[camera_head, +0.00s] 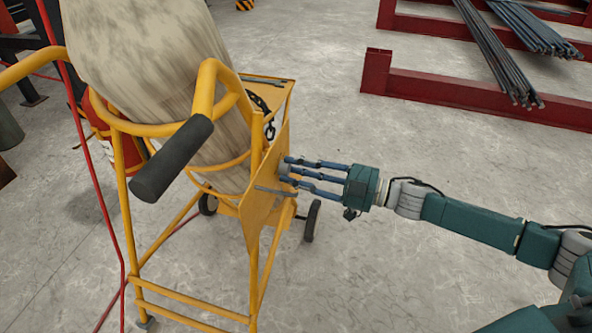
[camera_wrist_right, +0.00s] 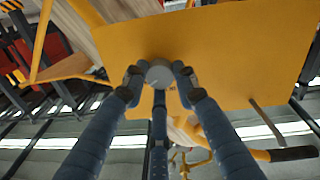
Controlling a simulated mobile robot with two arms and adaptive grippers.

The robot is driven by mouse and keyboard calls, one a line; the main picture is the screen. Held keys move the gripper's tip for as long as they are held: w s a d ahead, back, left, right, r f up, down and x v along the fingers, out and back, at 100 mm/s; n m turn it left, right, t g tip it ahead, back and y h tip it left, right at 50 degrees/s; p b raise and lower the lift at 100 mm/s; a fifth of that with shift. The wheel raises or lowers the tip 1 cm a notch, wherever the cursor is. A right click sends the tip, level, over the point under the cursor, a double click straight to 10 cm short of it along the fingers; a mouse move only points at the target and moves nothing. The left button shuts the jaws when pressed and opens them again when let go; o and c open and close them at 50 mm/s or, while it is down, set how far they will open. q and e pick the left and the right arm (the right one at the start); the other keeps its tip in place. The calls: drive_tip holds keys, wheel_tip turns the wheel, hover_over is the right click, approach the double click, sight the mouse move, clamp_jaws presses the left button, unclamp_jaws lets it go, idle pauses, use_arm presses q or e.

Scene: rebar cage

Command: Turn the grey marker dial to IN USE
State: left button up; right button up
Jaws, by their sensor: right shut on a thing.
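The grey marker dial (camera_wrist_right: 160,74) is a small round knob on a flat yellow plate (camera_wrist_right: 225,45) in the right wrist view. In the head view the plate (camera_head: 262,205) stands on the side of a yellow wheeled frame, and the dial (camera_head: 284,169) is mostly hidden by fingers. My right gripper (camera_head: 288,170) reaches in from the right, its blue fingers closed around the dial; it also shows in the right wrist view (camera_wrist_right: 159,82). No dial lettering is readable, so its setting cannot be told. My left gripper is not in view.
A yellow frame (camera_head: 140,262) carries a large worn cylinder (camera_head: 140,50). A thin grey rod (camera_head: 270,190) sticks out of the plate below the dial. A black-gripped handle (camera_head: 172,160) juts forward. Red racks with steel bars (camera_head: 470,95) stand behind; the floor between is clear.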

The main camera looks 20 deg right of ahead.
drive_tip(key=shift+a+r+n, duration=0.1)
drive_tip(key=shift+r+n, duration=0.05)
drive_tip(key=shift+n, duration=1.15)
drive_tip(key=n, duration=0.2)
drive_tip(key=shift+s+n, duration=0.1)
drive_tip(key=shift+n, duration=0.2)
drive_tip(key=n, duration=0.3)
drive_tip(key=n+b, duration=0.1)
drive_tip(key=n, duration=0.2)
drive_tip(key=shift+a+f+y+b, duration=0.1)
drive_tip(key=shift+f+y+b, duration=0.1)
drive_tip(key=shift+y+b, duration=0.15)
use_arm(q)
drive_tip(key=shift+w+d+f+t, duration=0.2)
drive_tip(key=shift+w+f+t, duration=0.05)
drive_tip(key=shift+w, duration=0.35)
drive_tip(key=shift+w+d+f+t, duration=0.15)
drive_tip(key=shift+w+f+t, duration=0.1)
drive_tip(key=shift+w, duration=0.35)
use_arm(e)
drive_tip(key=shift+s+n, duration=0.1)
drive_tip(key=shift+n, duration=0.5)
drive_tip(key=shift+f, duration=0.1)
drive_tip(key=o, duration=1.1)
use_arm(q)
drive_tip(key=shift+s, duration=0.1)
use_arm(e)
drive_tip(key=shift+o, duration=0.2)
